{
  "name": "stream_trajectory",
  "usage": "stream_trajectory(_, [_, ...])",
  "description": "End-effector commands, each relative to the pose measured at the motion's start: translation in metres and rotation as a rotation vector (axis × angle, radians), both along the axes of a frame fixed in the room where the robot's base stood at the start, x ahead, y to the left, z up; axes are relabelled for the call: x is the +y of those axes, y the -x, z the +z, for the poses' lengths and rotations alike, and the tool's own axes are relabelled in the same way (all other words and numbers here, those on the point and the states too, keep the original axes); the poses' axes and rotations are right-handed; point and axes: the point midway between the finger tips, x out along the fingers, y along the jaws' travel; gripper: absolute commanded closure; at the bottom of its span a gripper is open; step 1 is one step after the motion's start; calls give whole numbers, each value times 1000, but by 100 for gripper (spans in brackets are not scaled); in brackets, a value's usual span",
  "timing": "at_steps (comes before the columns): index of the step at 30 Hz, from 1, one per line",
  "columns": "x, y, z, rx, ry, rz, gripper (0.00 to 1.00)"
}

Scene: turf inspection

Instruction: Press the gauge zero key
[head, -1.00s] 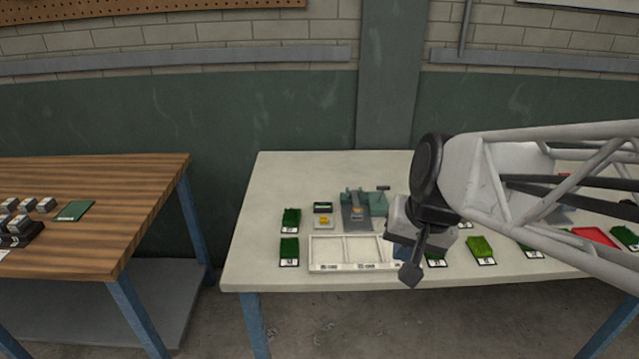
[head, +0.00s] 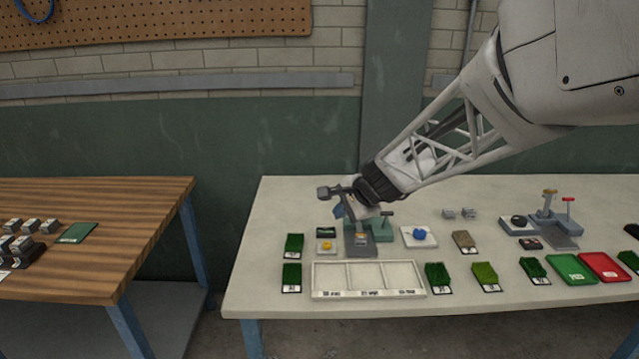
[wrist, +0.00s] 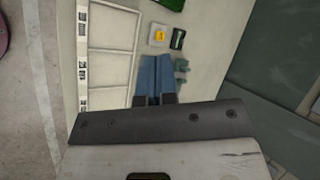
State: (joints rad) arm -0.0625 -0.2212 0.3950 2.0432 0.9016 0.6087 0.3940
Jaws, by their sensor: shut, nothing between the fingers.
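A small yellow key (head: 326,246) sits on a pale square pad, just in front of a dark green display block (head: 326,232). In the wrist view the yellow key (wrist: 160,36) and display block (wrist: 177,38) lie just beyond my fingertips. My gripper (head: 339,213) has blue fingers, shut and empty. It hangs above the table beside the grey-green gauge stand (head: 382,229), up and right of the key in the head view. My fingers (wrist: 157,58) look apart from the key, and nothing covers it. The exact height of the fingertips is unclear.
A white divided tray (head: 367,262) lies in front of the stand. A blue knob on a white pad (head: 419,235) stands to the right. Turf samples (head: 294,245) line the tray's sides. Green (head: 571,269) and red trays lie farther right.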

Motion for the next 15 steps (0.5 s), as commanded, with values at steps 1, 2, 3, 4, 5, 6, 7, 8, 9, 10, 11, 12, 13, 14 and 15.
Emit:
stream_trajectory(1, [3,-13,-8,12,-24,-32,100])
stream_trajectory(2, [5,-20,-11,17,-39,-55,100])
stream_trajectory(3, [8,-30,-15,26,-60,-83,100])
stream_trajectory(4, [10,-37,-19,33,-77,-105,100])
stream_trajectory(5, [11,-44,-23,38,-91,-128,100])
stream_trajectory(6, [13,-54,-28,48,-111,-159,100])
stream_trajectory(7, [15,-61,-32,54,-127,-181,100])
stream_trajectory(8, [17,-68,-36,61,-142,-203,100])
stream_trajectory(9, [18,-77,-43,72,-162,-234,100])
stream_trajectory(10, [20,-84,-46,78,-176,-257,100])
stream_trajectory(11, [21,-91,-50,84,-190,-279,100])
stream_trajectory(12, [23,-99,-57,95,-209,-307,100])
stream_trajectory(13, [24,-105,-61,101,-221,-328,100])
stream_trajectory(14, [25,-110,-65,107,-233,-348,100])
stream_trajectory(15, [26,-117,-70,114,-248,-371,100])
